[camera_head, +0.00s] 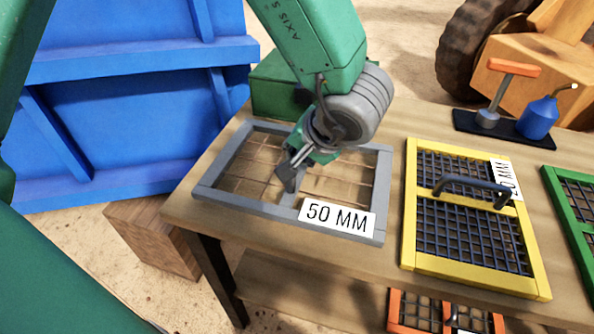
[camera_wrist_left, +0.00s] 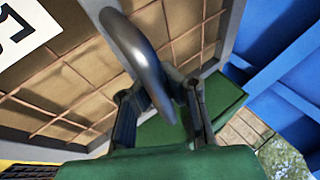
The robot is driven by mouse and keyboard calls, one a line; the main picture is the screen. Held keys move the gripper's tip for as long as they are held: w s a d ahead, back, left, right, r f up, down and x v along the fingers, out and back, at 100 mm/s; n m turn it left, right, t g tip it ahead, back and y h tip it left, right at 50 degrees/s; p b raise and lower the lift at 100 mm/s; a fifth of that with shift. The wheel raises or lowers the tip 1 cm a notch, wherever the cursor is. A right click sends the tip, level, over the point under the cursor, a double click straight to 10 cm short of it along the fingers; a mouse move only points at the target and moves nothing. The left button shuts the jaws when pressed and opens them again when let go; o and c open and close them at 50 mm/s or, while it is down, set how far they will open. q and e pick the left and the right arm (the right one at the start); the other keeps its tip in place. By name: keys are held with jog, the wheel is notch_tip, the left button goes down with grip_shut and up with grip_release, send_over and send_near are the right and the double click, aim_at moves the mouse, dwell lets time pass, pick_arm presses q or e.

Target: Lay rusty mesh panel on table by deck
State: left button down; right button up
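The rusty mesh panel (camera_head: 358,235), a grey frame with thin rust-brown wires and a white "50 MM" label, lies flat at the left end of the wooden table (camera_head: 392,118). Wood shows through its mesh. Whether every edge touches the tabletop is hard to tell. My left gripper (camera_head: 292,172) reaches down over the panel's middle. The gripper and wrist hide part of the panel's far side. My right gripper is in neither view.
A yellow-framed panel (camera_head: 421,262) lies to the right, with a narrow gap between. A green-framed panel (camera_head: 569,227) is further right. A green box (camera_head: 272,92) stands behind the rusty panel. Blue ribbed steelwork (camera_head: 120,110) rises at left. An orange-framed panel (camera_head: 405,312) is below.

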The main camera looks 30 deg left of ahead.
aim_at(299, 169)
pick_arm(q)
jog(key=f, duration=0.1)
jog(key=d+f+b, duration=0.1)
jog(key=f, duration=0.1)
jog(key=shift+w+f, duration=0.1)
jog(key=shift+a, duration=0.2)
jog(key=c, duration=1.7)
grip_release()
jog(key=shift+a, duration=0.2)
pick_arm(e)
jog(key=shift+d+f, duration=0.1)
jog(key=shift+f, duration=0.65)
pick_arm(q)
jog(key=shift+d, duration=0.15)
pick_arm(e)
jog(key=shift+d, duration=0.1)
pick_arm(q)
jog(key=shift+d, duration=0.1)
jog(key=p+v, duration=0.4)
jog(key=v, duration=0.6)
jog(key=shift+r, duration=0.3)
jog(key=shift+s+d+r, duration=0.35)
jog(key=shift+d+r, duration=0.2)
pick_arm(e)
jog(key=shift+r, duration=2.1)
